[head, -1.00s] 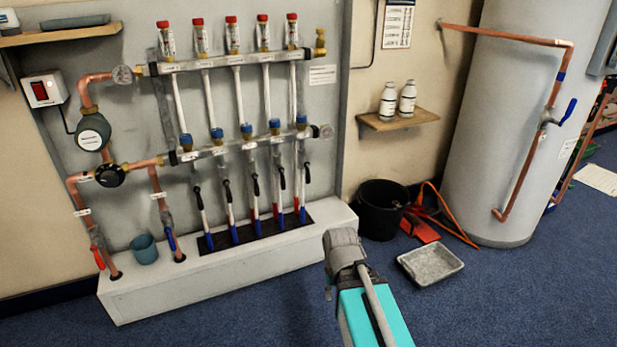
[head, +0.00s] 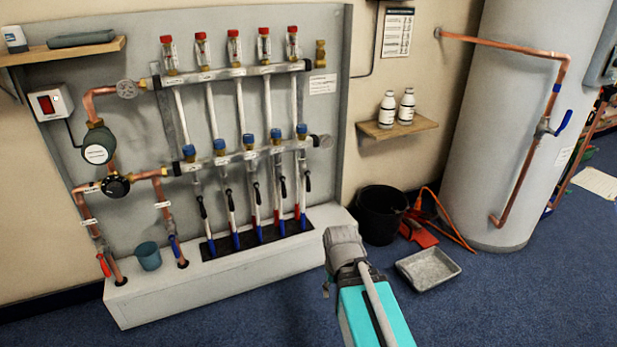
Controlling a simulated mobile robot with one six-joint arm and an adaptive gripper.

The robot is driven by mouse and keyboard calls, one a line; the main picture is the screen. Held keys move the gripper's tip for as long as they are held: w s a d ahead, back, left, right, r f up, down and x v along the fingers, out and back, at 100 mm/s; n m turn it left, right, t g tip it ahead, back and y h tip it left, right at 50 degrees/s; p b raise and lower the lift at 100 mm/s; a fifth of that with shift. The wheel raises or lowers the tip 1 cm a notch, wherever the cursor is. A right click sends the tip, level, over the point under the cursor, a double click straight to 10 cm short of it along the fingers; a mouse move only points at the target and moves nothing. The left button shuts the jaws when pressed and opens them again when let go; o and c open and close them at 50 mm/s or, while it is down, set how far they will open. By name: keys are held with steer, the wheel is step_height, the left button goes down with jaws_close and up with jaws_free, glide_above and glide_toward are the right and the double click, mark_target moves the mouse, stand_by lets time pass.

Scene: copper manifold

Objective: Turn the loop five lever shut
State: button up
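The copper manifold has two horizontal metal bars on a grey backboard, the lower bar (head: 240,157) carrying blue caps. Under it, several pipes each have a black lever; labels are too small to read. The rightmost lever (head: 307,182), at the fifth pipe, looks roughly upright, along its pipe. Its exact angle is hard to tell. The lever to its left (head: 282,187) looks similar. My arm reaches in from the bottom, right of the manifold's white plinth, apart from the levers. My gripper's fingers cannot be made out.
The white plinth (head: 150,300) juts out below the pipes, with a blue-grey cup (head: 148,256) on it. A black bucket (head: 381,213), an orange-red tool (head: 420,235) and a grey tray (head: 428,268) are on the floor right. A tall cylinder (head: 500,150) stands beyond. Blue carpet in front is clear.

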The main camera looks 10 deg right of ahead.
step_height(320, 180, up, 8)
steer(key=p, duration=0.7)
steer(key=shift+r, duration=0.25)
steer(key=shift+s, duration=0.15)
